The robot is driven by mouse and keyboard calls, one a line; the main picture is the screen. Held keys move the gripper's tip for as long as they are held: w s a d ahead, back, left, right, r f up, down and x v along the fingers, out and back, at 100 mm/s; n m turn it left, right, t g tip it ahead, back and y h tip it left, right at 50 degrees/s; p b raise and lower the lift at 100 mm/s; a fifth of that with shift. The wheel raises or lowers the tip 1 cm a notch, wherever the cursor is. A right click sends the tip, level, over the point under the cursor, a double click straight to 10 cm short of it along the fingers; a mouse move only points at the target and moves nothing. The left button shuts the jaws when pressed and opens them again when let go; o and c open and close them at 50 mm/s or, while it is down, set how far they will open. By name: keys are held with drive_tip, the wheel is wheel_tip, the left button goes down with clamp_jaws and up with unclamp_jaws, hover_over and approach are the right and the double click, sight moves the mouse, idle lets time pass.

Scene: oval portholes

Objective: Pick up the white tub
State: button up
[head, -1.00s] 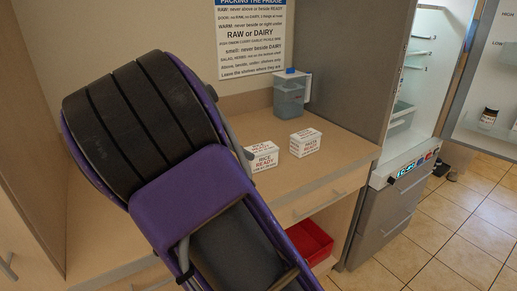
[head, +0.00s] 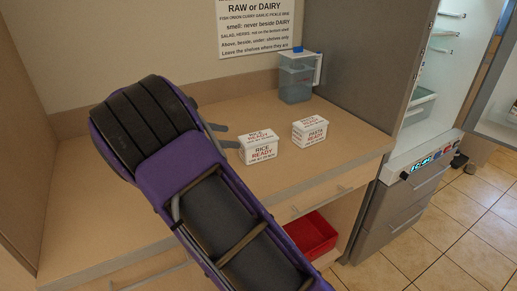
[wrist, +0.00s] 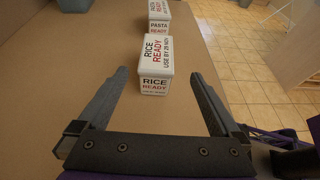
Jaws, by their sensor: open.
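Two white tubs stand on the wooden counter. The nearer one, a white tub marked RICE READY (head: 258,147), also shows in the wrist view (wrist: 155,66). The other white tub, marked PASTA READY (head: 310,132), stands to its right in the head view and behind it in the wrist view (wrist: 159,27). My gripper (head: 224,135) is open and empty, just left of the rice tub. In the wrist view its fingers (wrist: 160,76) point at the rice tub, which lies ahead in line with the gap. My arm hides part of the counter.
A blue-grey container (head: 296,78) stands at the back of the counter (head: 350,141) below a wall notice (head: 257,25). An open fridge (head: 427,105) is at the right. A red bin (head: 311,235) sits under the counter. The counter's front right is clear.

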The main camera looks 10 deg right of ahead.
sight(252, 138)
drive_tip(key=x, duration=0.5)
drive_tip(key=shift+w+d+f+b, duration=0.1)
drive_tip(key=shift+d+f+b, duration=0.05)
drive_tip(key=shift+d+b, duration=0.2)
drive_tip(key=x, duration=0.3)
drive_tip(key=b+x, duration=0.1)
drive_tip(key=x, duration=0.1)
drive_tip(key=shift+w+d+f, duration=0.15)
drive_tip(key=shift+w+d, duration=0.1)
drive_tip(key=shift+w, duration=0.1)
clamp_jaws()
